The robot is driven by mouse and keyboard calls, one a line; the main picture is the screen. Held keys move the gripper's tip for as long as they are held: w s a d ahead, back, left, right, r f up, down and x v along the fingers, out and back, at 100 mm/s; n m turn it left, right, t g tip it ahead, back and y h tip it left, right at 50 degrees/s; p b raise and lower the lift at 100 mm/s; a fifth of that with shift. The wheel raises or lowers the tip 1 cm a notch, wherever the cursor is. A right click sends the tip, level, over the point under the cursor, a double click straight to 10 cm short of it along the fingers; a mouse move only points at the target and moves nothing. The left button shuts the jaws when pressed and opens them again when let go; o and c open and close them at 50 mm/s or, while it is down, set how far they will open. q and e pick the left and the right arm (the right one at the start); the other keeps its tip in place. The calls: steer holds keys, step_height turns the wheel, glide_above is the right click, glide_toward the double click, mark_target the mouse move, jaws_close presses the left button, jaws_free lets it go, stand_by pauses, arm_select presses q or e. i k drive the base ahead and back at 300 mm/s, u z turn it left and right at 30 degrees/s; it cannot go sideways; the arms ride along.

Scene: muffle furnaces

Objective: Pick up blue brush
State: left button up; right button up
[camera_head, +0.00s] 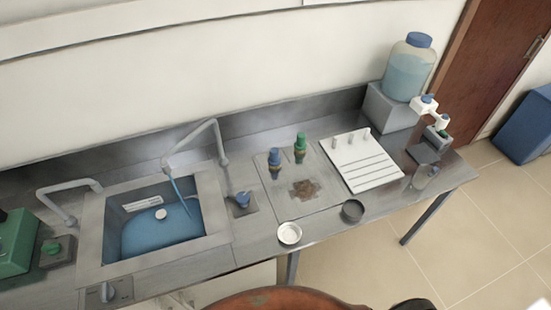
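A small upright object with a blue top (274,158), which looks like the blue brush, stands on a grey board (318,200) on the bench. A similar object with a green top (300,147) stands just to its right and a little behind. A brown stain or heap (304,189) lies on the board in front of them. Neither of my grippers can be made out in the head view.
A sink (92,235) with water and bent taps (200,140) lies left of the board. A small white dish (289,233) and a dark dish (352,210) sit near the front edge. A white rack (362,160) and a large bottle (408,70) are right.

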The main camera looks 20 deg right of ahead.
mark_target(274, 161)
steer(key=z, duration=0.25)
steer(key=k, duration=0.45)
steer(key=z, duration=0.95)
steer(key=i, duration=0.65)
steer(key=u, duration=1.2)
